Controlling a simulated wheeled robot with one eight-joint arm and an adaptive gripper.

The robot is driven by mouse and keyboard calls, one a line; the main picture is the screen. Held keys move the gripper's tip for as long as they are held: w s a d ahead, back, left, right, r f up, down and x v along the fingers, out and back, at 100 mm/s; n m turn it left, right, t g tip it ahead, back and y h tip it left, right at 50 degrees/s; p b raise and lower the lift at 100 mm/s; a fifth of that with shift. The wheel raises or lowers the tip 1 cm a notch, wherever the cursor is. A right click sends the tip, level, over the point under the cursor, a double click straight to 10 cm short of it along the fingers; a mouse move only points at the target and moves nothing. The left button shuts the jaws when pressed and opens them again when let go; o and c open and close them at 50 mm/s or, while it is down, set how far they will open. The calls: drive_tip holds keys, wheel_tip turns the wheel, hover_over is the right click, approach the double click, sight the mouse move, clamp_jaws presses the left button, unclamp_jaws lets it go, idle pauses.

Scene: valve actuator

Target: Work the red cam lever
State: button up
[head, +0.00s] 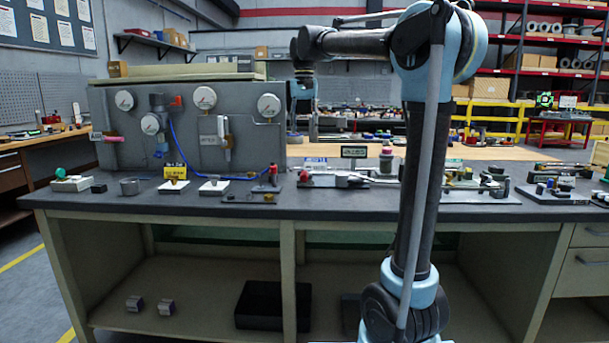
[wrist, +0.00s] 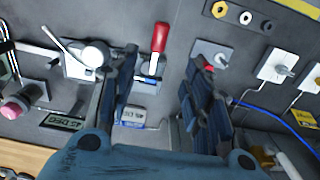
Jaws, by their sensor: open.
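Two red parts could be the cam lever, and I cannot tell which for sure. One is a long red handle (wrist: 160,37) on a pale plate, which shows in the head view as a red end (head: 303,176) on the bench. The other is a smaller red part (wrist: 207,65) on a grey plate, partly hidden by the right finger; it seems to match the upright red piece (head: 272,172) in the head view. My gripper (wrist: 162,75) is open and empty above the bench, between and short of both. It hangs above the bench's back in the head view (head: 303,125).
A grey gauge panel (head: 250,142) stands at the bench's left. A blue cable (wrist: 262,112) runs beside the right finger. A white round knob (wrist: 95,54) on a plate is by the left finger. The bench's front strip (head: 300,205) is clear.

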sight(305, 172)
wheel_tip(305, 172, down, 16)
drive_tip(key=shift+f, duration=0.2)
idle(0.4)
drive_tip(key=shift+d, duration=0.1)
clamp_jaws()
